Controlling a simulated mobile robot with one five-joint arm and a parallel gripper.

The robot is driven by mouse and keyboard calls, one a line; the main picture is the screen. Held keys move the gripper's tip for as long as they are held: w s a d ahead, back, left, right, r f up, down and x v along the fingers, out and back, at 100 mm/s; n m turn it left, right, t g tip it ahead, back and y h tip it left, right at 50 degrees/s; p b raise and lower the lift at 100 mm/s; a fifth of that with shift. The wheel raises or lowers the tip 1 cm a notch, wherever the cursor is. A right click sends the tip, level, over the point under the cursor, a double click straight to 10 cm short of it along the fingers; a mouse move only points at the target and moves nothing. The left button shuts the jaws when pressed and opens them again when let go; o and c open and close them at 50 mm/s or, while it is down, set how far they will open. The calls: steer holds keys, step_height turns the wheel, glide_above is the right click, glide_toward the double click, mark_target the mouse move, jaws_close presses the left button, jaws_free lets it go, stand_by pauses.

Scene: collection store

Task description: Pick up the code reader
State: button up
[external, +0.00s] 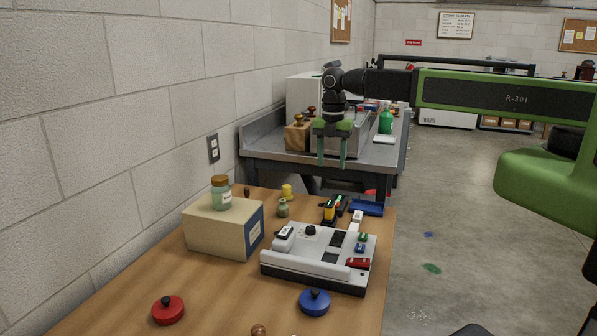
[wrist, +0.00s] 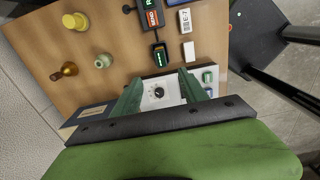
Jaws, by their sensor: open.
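Two small dark handheld devices stand at the far end of the wooden table, behind the white instrument. The nearer one (external: 329,210) has yellow on it; a dark device with a green display (wrist: 160,55) shows in the wrist view. The other one (external: 341,202) has a green part; a device with a red label (wrist: 152,18) is at the top of the wrist view. I cannot tell which is the code reader. My gripper (external: 331,156) is open and empty, pointing down, high above the table. In the wrist view its green fingers (wrist: 160,88) frame the white instrument's knob.
The white instrument (external: 290,264) holds several small items. A cardboard box (external: 215,232) with a jar stands left, a green jar (external: 282,208) and yellow knob (external: 287,192) behind. A blue tray (external: 367,207) is at right. Red (external: 168,310) and blue (external: 315,302) lids lie in front.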

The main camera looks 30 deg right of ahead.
mark_target(330, 203)
step_height(330, 203, down, 12)
steer(key=b, duration=1.2)
steer(key=shift+f, duration=0.2)
step_height(330, 203, down, 5)
steer(key=b, duration=0.5)
steer(key=shift+s+f, duration=0.15)
steer(key=shift+r, duration=0.2)
steer(key=shift+c, duration=0.4)
jaws_close()
